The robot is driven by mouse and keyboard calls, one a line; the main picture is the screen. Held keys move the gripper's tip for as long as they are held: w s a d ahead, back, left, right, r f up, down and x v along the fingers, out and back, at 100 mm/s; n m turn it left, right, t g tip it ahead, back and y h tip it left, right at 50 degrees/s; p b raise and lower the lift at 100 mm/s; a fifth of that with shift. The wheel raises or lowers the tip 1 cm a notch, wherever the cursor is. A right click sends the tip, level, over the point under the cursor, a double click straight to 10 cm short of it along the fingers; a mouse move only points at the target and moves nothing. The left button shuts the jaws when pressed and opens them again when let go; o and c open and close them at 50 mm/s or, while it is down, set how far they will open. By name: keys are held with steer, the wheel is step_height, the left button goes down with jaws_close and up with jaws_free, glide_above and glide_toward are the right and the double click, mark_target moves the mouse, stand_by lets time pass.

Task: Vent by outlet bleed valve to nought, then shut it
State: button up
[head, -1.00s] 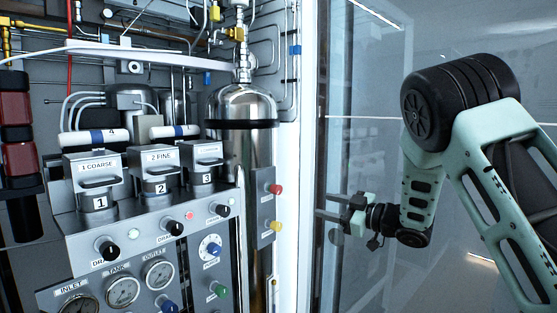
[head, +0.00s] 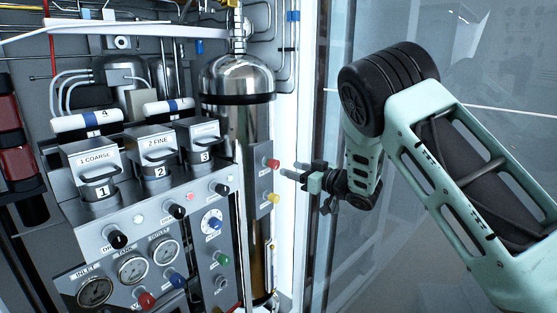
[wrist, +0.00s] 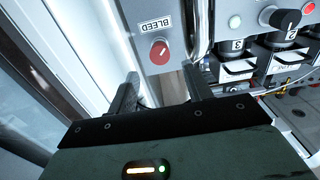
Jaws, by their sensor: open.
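A red knob (head: 273,163) sits on the narrow grey side plate right of the main panel. In the wrist view a red knob (wrist: 159,52) sits beside a label reading BLEED, which appears upside down. My gripper (head: 292,169) is open just right of the plate, its fingers pointing at the red knob. In the wrist view my gripper (wrist: 160,92) has nothing between its fingers, and the knob lies beyond the tips, apart from them. The OUTLET gauge (head: 165,252) is on the lower panel; its needle is too small to read.
A yellow knob (head: 273,198) sits below the red one. A steel cylinder (head: 237,80) stands behind the plate. The TANK gauge (head: 133,268) and INLET gauge (head: 95,291) are at lower left. A white frame edge (head: 298,120) and glass stand close to my arm.

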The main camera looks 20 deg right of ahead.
mark_target(277, 164)
steer(key=p+x, duration=0.1)
steer(key=x, duration=0.5)
steer(key=shift+w+a+p, duration=0.1)
steer(key=shift+a+p, duration=0.05)
steer(key=shift+p, duration=0.15)
steer(key=c, duration=1)
